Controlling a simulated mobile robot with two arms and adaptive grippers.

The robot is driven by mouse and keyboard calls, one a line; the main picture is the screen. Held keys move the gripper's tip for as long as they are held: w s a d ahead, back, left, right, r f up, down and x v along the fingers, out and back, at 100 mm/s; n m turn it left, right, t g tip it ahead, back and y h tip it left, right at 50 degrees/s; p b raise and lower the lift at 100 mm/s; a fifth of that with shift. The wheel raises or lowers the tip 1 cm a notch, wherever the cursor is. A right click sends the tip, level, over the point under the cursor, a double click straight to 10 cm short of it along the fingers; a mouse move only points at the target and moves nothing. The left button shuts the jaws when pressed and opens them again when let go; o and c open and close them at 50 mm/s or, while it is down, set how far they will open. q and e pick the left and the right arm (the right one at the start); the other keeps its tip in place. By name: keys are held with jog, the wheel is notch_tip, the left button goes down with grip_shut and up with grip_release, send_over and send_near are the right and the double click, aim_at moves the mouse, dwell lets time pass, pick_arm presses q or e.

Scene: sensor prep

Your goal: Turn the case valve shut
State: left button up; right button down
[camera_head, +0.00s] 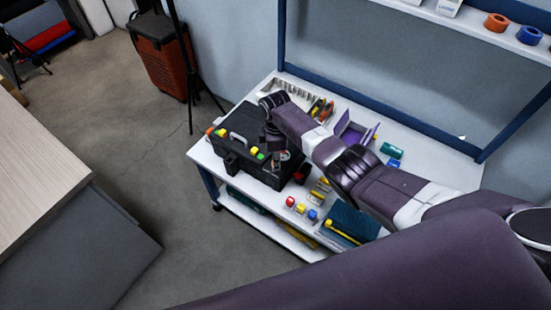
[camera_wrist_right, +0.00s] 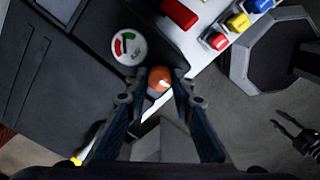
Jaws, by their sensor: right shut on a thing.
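The black case (camera_head: 235,140) stands on the left part of the white cart, with its handle on the near upper side. In the right wrist view, its valve is a round orange knob (camera_wrist_right: 159,78) at the case's edge. A round dial (camera_wrist_right: 128,47) with green and red marks sits beside the knob. My right gripper (camera_wrist_right: 158,92) is shut on the knob, one finger on each side. In the head view, my right gripper (camera_head: 277,150) is at the case's right side, where the arm hides part of the case.
The cart top (camera_head: 440,178) also holds a purple bin (camera_head: 355,131), small coloured blocks (camera_head: 301,209) and a dark teal box (camera_head: 352,222) near the case. An orange-red case (camera_head: 160,58) and tripod legs stand behind on the left. A desk (camera_head: 40,170) is at far left; floor between is clear.

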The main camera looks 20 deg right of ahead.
jog(key=m+p, duration=0.1)
jog(key=m, duration=0.5)
jog(key=m+p, duration=0.1)
jog(key=m, duration=0.5)
jog(key=shift+m, duration=0.4)
dwell(0.3)
jog(key=c, duration=1.7)
grip_release()
jog(key=shift+o, duration=0.2)
notch_tip(320, 180, up, 12)
jog(key=shift+f, duration=0.1)
